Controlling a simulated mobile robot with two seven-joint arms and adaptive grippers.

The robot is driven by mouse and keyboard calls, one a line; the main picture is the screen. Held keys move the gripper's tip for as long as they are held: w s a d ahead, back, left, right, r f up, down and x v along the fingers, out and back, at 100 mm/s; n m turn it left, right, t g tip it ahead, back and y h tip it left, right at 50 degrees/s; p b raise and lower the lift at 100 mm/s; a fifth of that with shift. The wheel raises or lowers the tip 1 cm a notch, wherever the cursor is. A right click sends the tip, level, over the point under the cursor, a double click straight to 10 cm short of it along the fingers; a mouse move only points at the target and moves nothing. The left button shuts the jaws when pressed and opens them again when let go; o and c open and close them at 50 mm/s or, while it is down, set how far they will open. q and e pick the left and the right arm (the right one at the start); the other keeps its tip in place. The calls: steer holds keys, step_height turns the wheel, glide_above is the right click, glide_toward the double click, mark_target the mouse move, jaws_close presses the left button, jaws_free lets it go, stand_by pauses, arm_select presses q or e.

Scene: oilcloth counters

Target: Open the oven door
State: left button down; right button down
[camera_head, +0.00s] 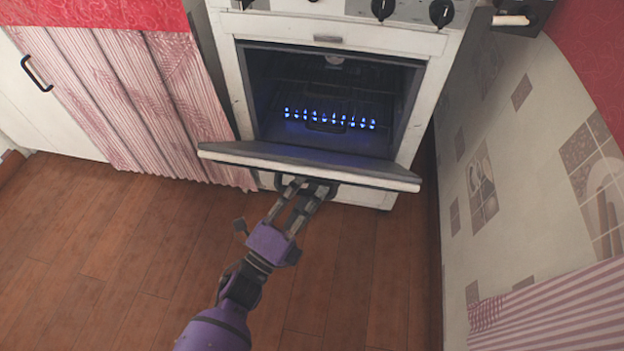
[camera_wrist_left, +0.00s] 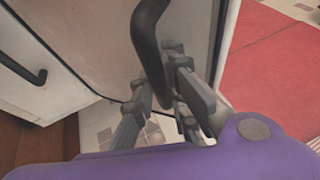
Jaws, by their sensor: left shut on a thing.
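The white oven (camera_head: 325,40) stands at the back with its cavity uncovered and a row of blue flames inside. Its door (camera_head: 240,155) is tipped well down and outward, close to level, hinged at the bottom. My left gripper (camera_head: 305,188) reaches the door's front edge from below. In the left wrist view, the dark curved door handle (camera_wrist_left: 150,45) runs between the fingers of the left gripper (camera_wrist_left: 160,105), which is shut on it. The door's pale inner or outer face (camera_wrist_left: 105,45) fills the area behind it. My right gripper is not in view.
A pink striped curtain (camera_head: 135,95) and a white cabinet (camera_head: 40,105) stand left of the oven. A tiled wall (camera_head: 530,150) is close on the right. A striped cloth (camera_head: 555,310) shows at lower right. The wooden floor (camera_head: 130,260) before the oven is clear.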

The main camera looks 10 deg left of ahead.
arm_select(q)
steer(key=shift+s+f+y, duration=0.15)
steer(key=shift+f+y, duration=0.15)
steer(key=shift+f, duration=0.3)
steer(key=c, duration=1.7)
jaws_free()
steer(key=shift+c, duration=0.2)
